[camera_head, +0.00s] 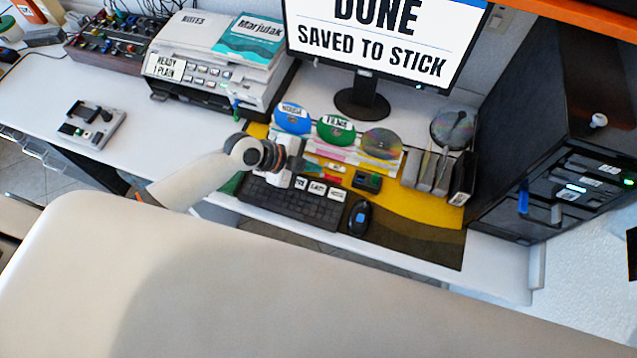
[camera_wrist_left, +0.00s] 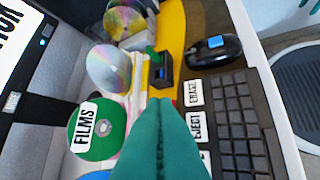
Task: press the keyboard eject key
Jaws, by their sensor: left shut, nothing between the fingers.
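The black keyboard (camera_head: 292,203) lies on the desk in front of the monitor, with white labelled keys along its far edge. In the left wrist view the EJECT key (camera_wrist_left: 196,125) sits between the ERASE key (camera_wrist_left: 194,93) and another white key, partly hidden by my fingers. My left gripper (camera_head: 308,168) is shut and empty, its teal fingers pointing across the desk by the label row. In the left wrist view the gripper (camera_wrist_left: 160,103) is beside the EJECT key; I cannot tell its height above the desk. My right gripper is out of view.
The monitor (camera_head: 372,40) reads DONE, SAVED TO STICK. Discs, including the green FILMS disc (camera_head: 336,130), stand behind the keyboard. A small black device (camera_head: 367,181) and a mouse (camera_head: 359,217) lie to its right. A printer (camera_head: 220,62) stands at the back left.

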